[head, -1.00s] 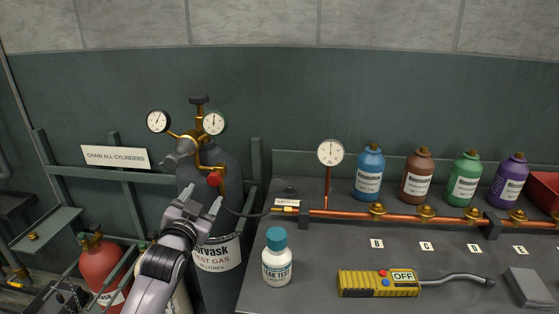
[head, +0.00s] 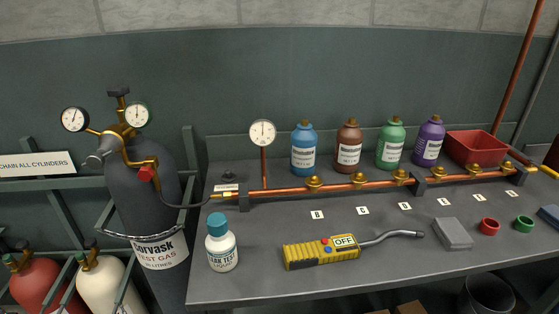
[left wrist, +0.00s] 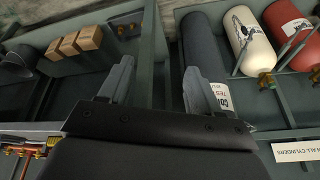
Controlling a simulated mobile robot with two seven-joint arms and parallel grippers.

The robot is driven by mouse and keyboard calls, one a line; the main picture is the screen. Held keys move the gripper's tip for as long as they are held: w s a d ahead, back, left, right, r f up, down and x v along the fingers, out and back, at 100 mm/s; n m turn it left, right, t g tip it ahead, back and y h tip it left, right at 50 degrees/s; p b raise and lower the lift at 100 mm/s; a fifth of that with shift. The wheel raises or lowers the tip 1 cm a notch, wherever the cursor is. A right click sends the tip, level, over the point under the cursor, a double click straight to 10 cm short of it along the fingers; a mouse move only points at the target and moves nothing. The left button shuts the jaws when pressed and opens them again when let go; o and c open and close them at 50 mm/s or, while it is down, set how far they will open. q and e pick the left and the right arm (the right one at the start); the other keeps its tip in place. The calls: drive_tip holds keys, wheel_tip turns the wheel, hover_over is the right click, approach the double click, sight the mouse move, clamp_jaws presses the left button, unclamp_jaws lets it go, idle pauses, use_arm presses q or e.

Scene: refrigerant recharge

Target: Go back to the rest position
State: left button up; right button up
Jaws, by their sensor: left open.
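My left gripper (left wrist: 158,88) shows in the left wrist view with its two grey fingers wide apart and nothing between them. It is out of the head view now. The dark test gas cylinder (head: 142,190) stands at the left in the head view, with a regulator, two gauges and a red knob on top. In the left wrist view the cylinder (left wrist: 203,50) lies beyond the fingers, apart from them as far as I can tell. My right gripper is in neither view.
A workbench (head: 330,285) holds a leak test bottle (head: 222,245), a yellow detector (head: 322,251) reading OFF, a copper pipe (head: 290,190), several coloured canisters and a red bin (head: 476,148). Red (head: 36,285) and cream (head: 104,283) cylinders stand in the rack at the lower left.

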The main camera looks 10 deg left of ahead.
use_arm(q)
drive_tip(key=w+d+f+t+h, duration=0.1)
drive_tip(key=w+f+t, duration=0.1)
drive_tip(key=f+t, duration=0.1)
drive_tip(key=w+d+f+t+h, duration=0.1)
drive_tip(key=d+f+t, duration=0.1)
drive_tip(key=f, duration=0.4)
drive_tip(key=shift+w+d+f+t, duration=0.15)
drive_tip(key=shift+w+d+t, duration=0.2)
drive_tip(key=shift+t, duration=0.15)
